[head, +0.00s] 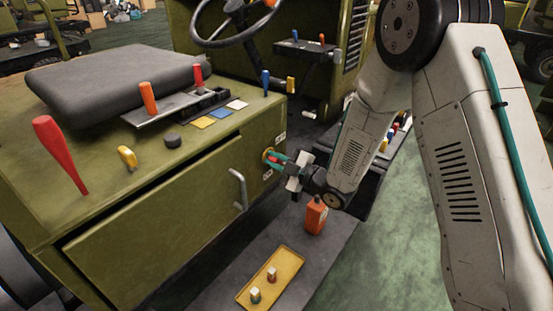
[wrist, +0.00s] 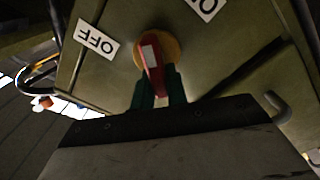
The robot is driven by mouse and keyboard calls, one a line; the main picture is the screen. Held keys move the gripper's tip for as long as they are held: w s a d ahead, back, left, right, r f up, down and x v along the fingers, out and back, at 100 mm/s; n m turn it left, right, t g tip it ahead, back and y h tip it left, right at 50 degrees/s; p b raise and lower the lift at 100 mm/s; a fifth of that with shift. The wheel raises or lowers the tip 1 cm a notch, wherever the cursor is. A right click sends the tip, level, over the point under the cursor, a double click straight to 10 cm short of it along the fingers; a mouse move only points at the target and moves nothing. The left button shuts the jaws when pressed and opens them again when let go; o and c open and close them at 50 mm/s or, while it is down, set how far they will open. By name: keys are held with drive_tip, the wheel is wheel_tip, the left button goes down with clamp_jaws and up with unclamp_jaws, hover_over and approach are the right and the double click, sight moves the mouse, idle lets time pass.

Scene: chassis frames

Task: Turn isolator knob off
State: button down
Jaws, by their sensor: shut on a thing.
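The red isolator knob (wrist: 149,48) sits on a round yellow plate (wrist: 172,46) on the olive panel. A white OFF label (wrist: 96,41) is to its left and a partly cut-off ON label (wrist: 207,5) is at its upper right in the wrist view. My gripper (wrist: 157,84) has green fingers on either side of the knob's handle and is shut on it. In the head view my gripper (head: 280,160) reaches the panel's right end, beside the yellow plate (head: 267,155); the knob there is mostly hidden by the fingers.
A grey door handle (head: 238,190) stands out left of the knob. A red bottle (head: 316,217) and a yellow tray (head: 262,289) are on the grey step below. Several coloured levers rise from the panel top, including a large red one (head: 58,150).

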drive_tip(key=n, duration=0.3)
drive_tip(key=shift+s+a+f+n, duration=0.15)
drive_tip(key=shift+s+f+n, duration=0.05)
drive_tip(key=shift+f+n, duration=0.2)
drive_tip(key=shift+s+f+n, duration=0.1)
drive_tip(key=shift+f+n, duration=0.05)
drive_tip(key=shift+n, duration=0.85)
drive_tip(key=shift+f+n, duration=0.1)
drive_tip(key=shift+n, duration=0.9)
drive_tip(key=shift+f, duration=0.1)
drive_tip(key=c, duration=1.4)
unclamp_jaws()
drive_tip(key=shift+a, duration=0.1)
drive_tip(key=shift+s+d, duration=0.2)
drive_tip(key=shift+d, duration=0.3)
drive_tip(key=v, duration=0.7)
drive_tip(key=shift+s+a, duration=0.1)
